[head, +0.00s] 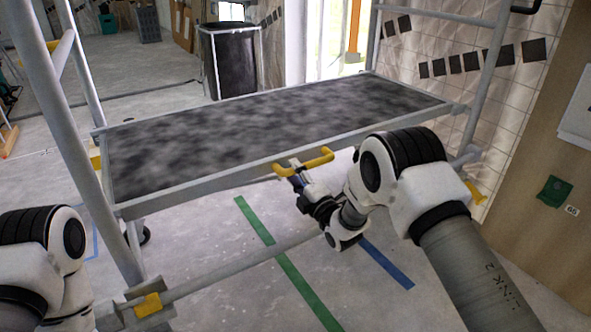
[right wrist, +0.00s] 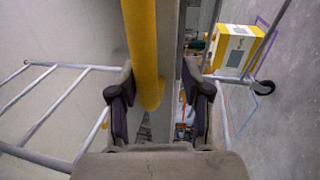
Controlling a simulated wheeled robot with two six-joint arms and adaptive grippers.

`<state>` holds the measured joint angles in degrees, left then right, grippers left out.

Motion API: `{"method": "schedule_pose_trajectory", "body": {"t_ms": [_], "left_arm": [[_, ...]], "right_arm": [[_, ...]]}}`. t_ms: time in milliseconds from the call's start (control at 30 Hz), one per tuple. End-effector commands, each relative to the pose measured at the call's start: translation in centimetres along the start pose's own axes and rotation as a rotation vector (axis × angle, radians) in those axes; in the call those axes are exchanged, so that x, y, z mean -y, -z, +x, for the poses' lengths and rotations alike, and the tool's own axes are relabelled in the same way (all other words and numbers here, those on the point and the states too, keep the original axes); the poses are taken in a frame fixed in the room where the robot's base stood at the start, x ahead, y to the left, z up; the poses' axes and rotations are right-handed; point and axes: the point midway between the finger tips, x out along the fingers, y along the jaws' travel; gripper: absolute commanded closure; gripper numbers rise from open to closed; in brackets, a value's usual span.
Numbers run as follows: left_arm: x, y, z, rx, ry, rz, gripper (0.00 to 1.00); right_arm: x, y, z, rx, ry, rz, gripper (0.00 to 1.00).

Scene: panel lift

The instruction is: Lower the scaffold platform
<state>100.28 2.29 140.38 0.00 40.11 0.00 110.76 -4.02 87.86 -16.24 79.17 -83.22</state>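The scaffold platform (head: 250,125) has a dark mottled deck in a grey frame and spans between the scaffold's end frames. A yellow handle (head: 318,160) sits on its front edge. My right gripper (head: 296,172) is at the left part of this handle. In the right wrist view the yellow handle (right wrist: 145,50) runs between the spread fingers of my right gripper (right wrist: 160,108), nearer the left finger. A gap shows beside the right finger, so it looks open. My left arm shows at the lower left, but its gripper is out of view.
Grey scaffold posts (head: 62,140) stand at both ends, with a low rail (head: 240,262) along the front. A black bin (head: 230,62) stands behind the platform. Green tape (head: 285,262) and blue tape (head: 385,262) mark the floor. A wooden panel (head: 535,170) is at the right.

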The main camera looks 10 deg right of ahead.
Motion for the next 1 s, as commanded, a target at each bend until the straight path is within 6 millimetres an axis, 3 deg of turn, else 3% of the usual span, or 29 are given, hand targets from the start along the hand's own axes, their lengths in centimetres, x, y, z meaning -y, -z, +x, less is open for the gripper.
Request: {"method": "schedule_pose_trajectory", "body": {"t_ms": [533,667,900,1000], "left_arm": [[0.0,0.0,0.0,0.0,0.0,0.0,1.0],[0.0,0.0,0.0,0.0,0.0,0.0,1.0],[0.0,0.0,0.0,0.0,0.0,0.0,1.0],[0.0,0.0,0.0,0.0,0.0,0.0,1.0]], "right_arm": [[-0.1,-0.2,-0.6,0.004,-0.003,0.002,0.53],[-0.1,-0.1,-2.9,0.005,-0.001,0.004,0.53],[0.1,-0.1,-9.1,0.004,0.002,0.004,0.53],[0.1,-0.1,-10.9,0.003,0.0,0.003,0.53]]}}
